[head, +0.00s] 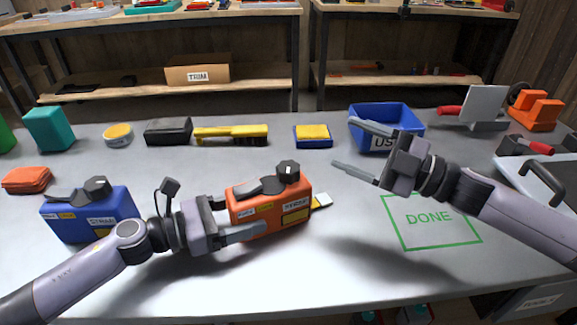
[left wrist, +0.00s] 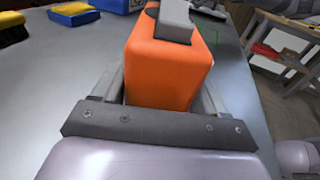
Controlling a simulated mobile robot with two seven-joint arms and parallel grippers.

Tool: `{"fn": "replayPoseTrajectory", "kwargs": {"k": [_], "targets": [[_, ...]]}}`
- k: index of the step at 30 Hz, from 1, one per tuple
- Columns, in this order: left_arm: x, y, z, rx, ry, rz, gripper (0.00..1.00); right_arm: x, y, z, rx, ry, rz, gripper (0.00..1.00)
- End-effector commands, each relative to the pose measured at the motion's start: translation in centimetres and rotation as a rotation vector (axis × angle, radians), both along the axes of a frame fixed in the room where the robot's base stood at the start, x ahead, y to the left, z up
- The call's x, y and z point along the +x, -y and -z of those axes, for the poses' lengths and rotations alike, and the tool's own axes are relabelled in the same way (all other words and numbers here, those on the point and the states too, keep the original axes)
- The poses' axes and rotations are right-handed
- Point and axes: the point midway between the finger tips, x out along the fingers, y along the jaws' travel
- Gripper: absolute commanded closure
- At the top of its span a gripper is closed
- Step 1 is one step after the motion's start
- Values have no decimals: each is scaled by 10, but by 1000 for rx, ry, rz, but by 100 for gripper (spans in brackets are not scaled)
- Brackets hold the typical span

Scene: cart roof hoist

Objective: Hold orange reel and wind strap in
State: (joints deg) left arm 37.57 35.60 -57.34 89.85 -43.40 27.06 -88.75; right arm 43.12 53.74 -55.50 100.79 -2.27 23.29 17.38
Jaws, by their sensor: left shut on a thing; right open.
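The orange reel (head: 268,208) stands upright on the grey table, with a grey lever and a black knob on top. A short pale strap end (head: 322,200) sticks out at its right side. My left gripper (head: 235,218) is shut on the orange reel, one finger on each side; the left wrist view also shows the reel (left wrist: 168,65) between the fingers. My right gripper (head: 362,150) is open and empty, above the table to the right of the reel and in front of the blue bin. A blue reel (head: 88,222) stands at the left, apart from my left gripper.
A green DONE outline (head: 430,246) on the table is empty. Behind stand a yellow brush (head: 230,135), a black block (head: 168,132), a yellow-blue sponge (head: 312,135) and a blue bin (head: 385,112). An orange cloth (head: 26,180) lies at far left.

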Motion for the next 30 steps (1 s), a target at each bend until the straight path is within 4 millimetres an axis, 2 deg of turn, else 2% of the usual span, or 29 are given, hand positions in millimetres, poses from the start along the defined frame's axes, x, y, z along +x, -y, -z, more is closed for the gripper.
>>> {"fn": "replayPoseTrajectory", "kwargs": {"k": [9, 15, 23, 30], "targets": [[0, 0, 0, 1, 0, 0, 56, -23, -6, 30, 163, -548, -155, 31], [0, 0, 0, 1, 0, -1, 56, -31, -2, 42, 231, -774, -184, 31], [0, 0, 0, 1, 0, -1, 56, -31, -9, 46, 256, -850, -192, 31], [0, 0, 0, 1, 0, 0, 56, -17, -45, 46, 256, -849, -194, 31]]}}
